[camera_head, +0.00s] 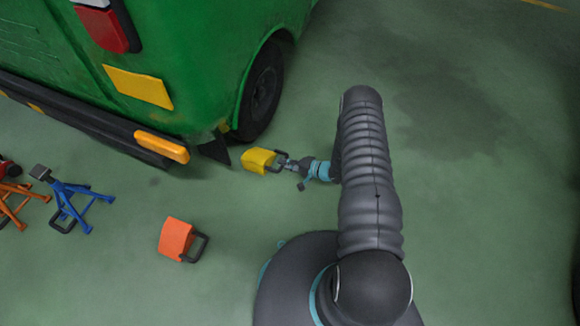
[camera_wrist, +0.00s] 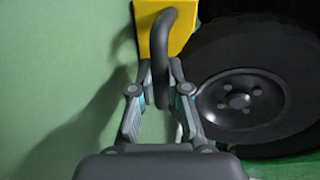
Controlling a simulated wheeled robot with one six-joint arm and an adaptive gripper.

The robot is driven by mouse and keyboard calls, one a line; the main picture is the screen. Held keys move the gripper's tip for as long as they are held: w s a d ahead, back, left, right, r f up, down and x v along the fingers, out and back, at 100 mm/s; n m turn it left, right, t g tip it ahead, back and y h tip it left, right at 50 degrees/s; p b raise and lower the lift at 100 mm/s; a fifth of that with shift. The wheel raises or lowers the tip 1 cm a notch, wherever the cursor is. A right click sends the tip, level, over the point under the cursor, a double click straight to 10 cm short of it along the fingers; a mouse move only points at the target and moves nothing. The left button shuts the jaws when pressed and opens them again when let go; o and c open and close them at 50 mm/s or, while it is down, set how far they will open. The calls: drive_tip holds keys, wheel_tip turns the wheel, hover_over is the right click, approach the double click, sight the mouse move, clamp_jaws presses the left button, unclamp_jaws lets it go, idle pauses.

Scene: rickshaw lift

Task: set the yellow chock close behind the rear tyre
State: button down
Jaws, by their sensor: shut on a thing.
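The yellow chock (camera_head: 257,161) is by the floor behind the green vehicle, a short way from the rear tyre (camera_head: 261,92). My gripper (camera_head: 285,163) is shut on the chock's dark handle. In the wrist view the yellow chock (camera_wrist: 161,24) is at the top, with its handle (camera_wrist: 160,50) between the fingers of my gripper (camera_wrist: 162,85). The rear tyre (camera_wrist: 215,60) fills the right side there, close beside the chock. I cannot tell whether the chock touches the tyre or the floor. The chock's far side is hidden.
An orange chock (camera_head: 175,237) with a dark handle lies on the green floor. A blue stand (camera_head: 71,203) and an orange stand (camera_head: 12,204) are at the left. The vehicle's rear bumper (camera_head: 80,118) and a dark mud flap (camera_head: 215,149) hang near the tyre. The floor at right is clear.

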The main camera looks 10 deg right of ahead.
sight(270, 160)
drive_tip(key=shift+r+b+x, duration=0.15)
drive_tip(key=shift+b+x, duration=0.25)
drive_tip(key=shift+x, duration=0.5)
drive_tip(key=shift+r+b+x, duration=0.2)
drive_tip(key=shift+b+x, duration=0.15)
drive_tip(key=shift+x, duration=0.5)
drive_tip(key=shift+r+b+x, duration=0.15)
drive_tip(key=shift+b+x, duration=0.25)
drive_tip(key=shift+x, duration=0.5)
drive_tip(key=shift+w+a, duration=0.1)
drive_tip(key=shift+w+d+f+b, duration=0.1)
drive_tip(key=shift+w+d+b, duration=0.4)
drive_tip(key=shift+w+b, duration=0.25)
drive_tip(key=shift+w+d+b, duration=0.55)
drive_tip(key=shift+w+b, duration=0.15)
drive_tip(key=c, duration=1)
unclamp_jaws()
drive_tip(key=shift+o, duration=0.2)
drive_tip(key=shift+s+d, duration=0.1)
drive_tip(key=shift+p+v, duration=0.8)
drive_tip(key=shift+v, duration=3.35)
